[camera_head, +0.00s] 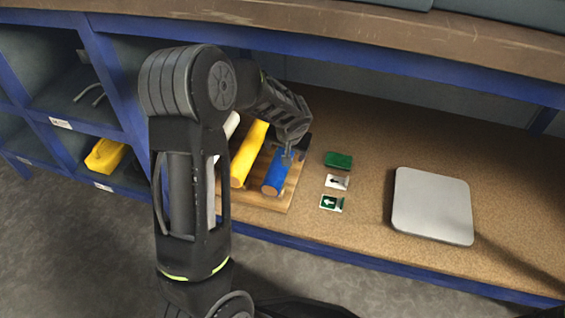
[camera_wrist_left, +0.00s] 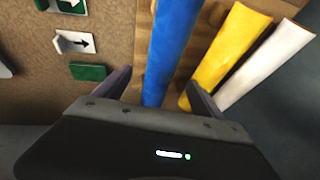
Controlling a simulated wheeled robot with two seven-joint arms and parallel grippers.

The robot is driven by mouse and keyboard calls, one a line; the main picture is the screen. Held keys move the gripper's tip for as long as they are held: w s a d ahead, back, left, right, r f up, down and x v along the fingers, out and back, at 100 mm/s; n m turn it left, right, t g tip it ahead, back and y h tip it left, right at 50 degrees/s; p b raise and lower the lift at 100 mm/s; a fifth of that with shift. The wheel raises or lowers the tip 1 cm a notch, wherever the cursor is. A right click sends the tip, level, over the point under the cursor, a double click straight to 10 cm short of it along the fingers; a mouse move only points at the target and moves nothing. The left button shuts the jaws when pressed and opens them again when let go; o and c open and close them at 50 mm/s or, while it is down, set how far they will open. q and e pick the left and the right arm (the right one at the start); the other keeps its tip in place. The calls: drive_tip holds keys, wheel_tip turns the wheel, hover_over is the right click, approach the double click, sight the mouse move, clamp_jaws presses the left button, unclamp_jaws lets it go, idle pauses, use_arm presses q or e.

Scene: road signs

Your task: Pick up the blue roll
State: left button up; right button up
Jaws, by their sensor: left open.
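The blue roll (camera_head: 275,178) lies on a wooden board (camera_head: 284,203) on the shelf, to the right of a yellow roll (camera_head: 249,154) and a white roll (camera_head: 230,125). My left gripper (camera_head: 290,154) is over the far part of the blue roll and hides some of it. In the left wrist view the blue roll (camera_wrist_left: 172,48) runs up from between the two open fingers of the left gripper (camera_wrist_left: 157,84). The yellow roll (camera_wrist_left: 228,55) passes close by the right finger there. I cannot tell whether the fingers touch the blue roll. My right gripper is not in view.
Green and white sign cards (camera_head: 336,182) lie right of the board. A grey-white square plate (camera_head: 432,205) lies farther right. Blue cubbies (camera_head: 62,90) stand at the left, one with a yellow object (camera_head: 106,155). A thick upper shelf edge (camera_head: 400,42) runs above.

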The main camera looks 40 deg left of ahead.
use_arm(q)
drive_tip(key=shift+b+x, duration=0.4)
drive_tip(key=shift+x, duration=0.85)
drive_tip(key=x, duration=0.5)
drive_tip(key=shift+w+a, duration=0.1)
drive_tip(key=shift+a, duration=0.05)
clamp_jaws()
idle(0.7)
